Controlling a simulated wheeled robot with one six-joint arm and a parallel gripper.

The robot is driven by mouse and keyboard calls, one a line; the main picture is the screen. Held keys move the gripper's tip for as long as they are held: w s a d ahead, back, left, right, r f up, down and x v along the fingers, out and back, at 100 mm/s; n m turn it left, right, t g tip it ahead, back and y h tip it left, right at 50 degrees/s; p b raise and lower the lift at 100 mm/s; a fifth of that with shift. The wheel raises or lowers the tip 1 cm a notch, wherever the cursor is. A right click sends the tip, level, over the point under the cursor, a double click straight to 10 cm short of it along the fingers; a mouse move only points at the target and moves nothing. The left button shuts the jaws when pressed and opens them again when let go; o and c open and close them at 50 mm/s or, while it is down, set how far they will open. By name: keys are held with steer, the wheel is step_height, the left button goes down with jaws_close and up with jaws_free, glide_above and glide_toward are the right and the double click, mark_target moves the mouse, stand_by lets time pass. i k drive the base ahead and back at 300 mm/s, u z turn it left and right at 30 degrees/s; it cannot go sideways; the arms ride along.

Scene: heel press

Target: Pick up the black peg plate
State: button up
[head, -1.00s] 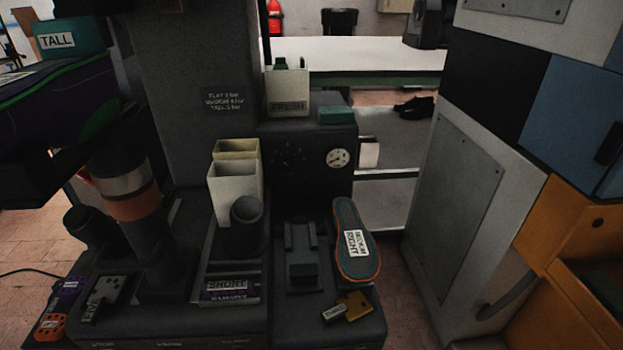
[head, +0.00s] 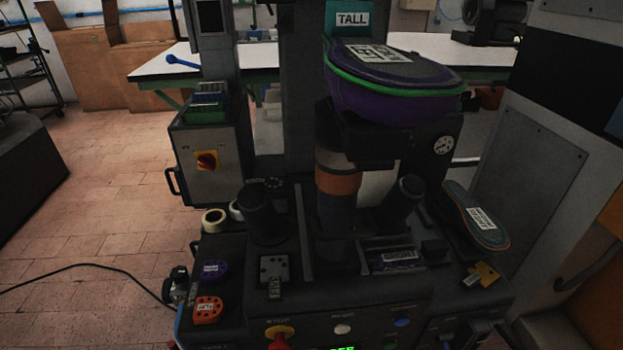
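A dark grey to black plate with small round marks or pegs (head: 274,268) is on the machine's front deck, left of the central column. A pale label with partly legible letters stands at its front edge. It is the thing in view that best fits the black peg plate; I cannot tell the pegs clearly. Nothing touches it from above. My gripper is not in view, so its opening and anything in it are hidden.
A purple tag (head: 213,269) and an orange tag (head: 207,309) lie left of the plate. A dark cylinder (head: 262,214) stands behind it. The orange and black column (head: 338,183) rises to the right. An insole (head: 474,215) lies at far right.

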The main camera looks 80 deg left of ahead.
mark_target(271, 184)
steer(key=k, duration=1.2)
steer(key=u, duration=2.1)
steer(key=i, duration=1)
steer(key=u, duration=0.05)
